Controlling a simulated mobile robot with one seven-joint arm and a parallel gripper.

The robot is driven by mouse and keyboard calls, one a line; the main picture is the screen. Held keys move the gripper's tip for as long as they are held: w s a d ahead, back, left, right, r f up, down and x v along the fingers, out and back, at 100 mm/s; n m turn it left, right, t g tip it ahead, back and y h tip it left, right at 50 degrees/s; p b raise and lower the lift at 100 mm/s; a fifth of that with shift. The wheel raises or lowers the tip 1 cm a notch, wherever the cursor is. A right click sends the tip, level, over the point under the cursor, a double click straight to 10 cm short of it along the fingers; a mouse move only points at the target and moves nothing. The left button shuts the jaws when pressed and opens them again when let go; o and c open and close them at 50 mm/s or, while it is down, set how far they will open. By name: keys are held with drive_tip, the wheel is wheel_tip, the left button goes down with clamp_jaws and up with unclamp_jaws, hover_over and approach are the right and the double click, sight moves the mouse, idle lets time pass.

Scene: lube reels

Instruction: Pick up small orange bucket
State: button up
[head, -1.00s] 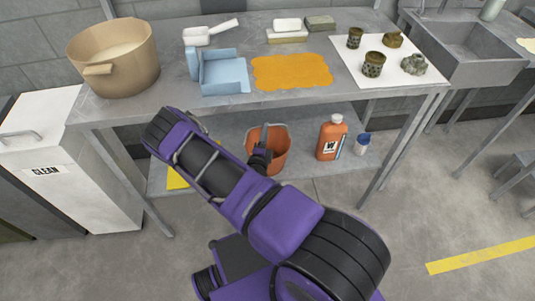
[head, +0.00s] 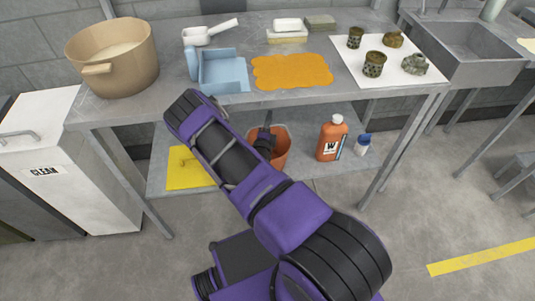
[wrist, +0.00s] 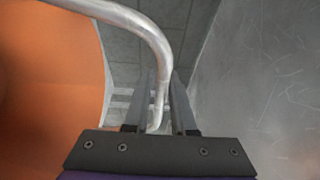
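The small orange bucket (head: 282,150) stands on the lower shelf under the table, partly hidden behind my arm. In the wrist view its orange wall (wrist: 50,80) fills the left side, and its curved metal handle (wrist: 150,35) comes down from the upper left. My gripper (wrist: 160,85) has its two fingers apart, with the end part of the handle between them. A gap shows beside the handle, so the fingers do not look closed on it. In the head view my gripper (head: 267,122) is at the bucket, mostly covered by my arm.
The lower shelf also holds an orange bottle (head: 332,142), a small blue-capped jar (head: 363,146) and a yellow item (head: 186,169). The tabletop (head: 300,50) overhangs them, carrying a large tan pot (head: 125,62) and a blue dustpan-like tray (head: 222,73).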

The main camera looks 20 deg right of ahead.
clamp_jaws()
idle(1.1)
